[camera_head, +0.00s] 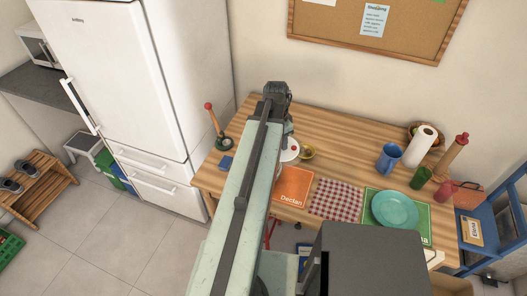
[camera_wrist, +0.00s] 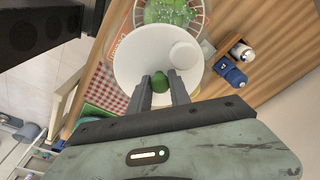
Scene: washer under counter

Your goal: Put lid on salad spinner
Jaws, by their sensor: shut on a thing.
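The white round lid (camera_wrist: 130,65) fills the middle of the wrist view. A green knob (camera_wrist: 159,83) and a pale round piece show on it. My gripper (camera_wrist: 160,91) is shut on the green knob. The salad spinner (camera_wrist: 204,14), a clear bowl with green leaves (camera_wrist: 168,10) in it, shows at the top of the wrist view. The lid overlaps its near part, and I cannot tell whether they touch. In the head view my arm hides most of this spot; a white rounded part (camera_head: 291,155) shows beside it, and my fingertips are hidden.
The wooden table (camera_head: 330,140) bears an orange mat (camera_head: 292,186), a checked cloth (camera_head: 337,199) and a teal plate (camera_head: 395,209). A blue jug (camera_head: 389,158), paper roll (camera_head: 420,147) and green cup (camera_head: 421,177) stand right. A fridge (camera_head: 115,80) stands left.

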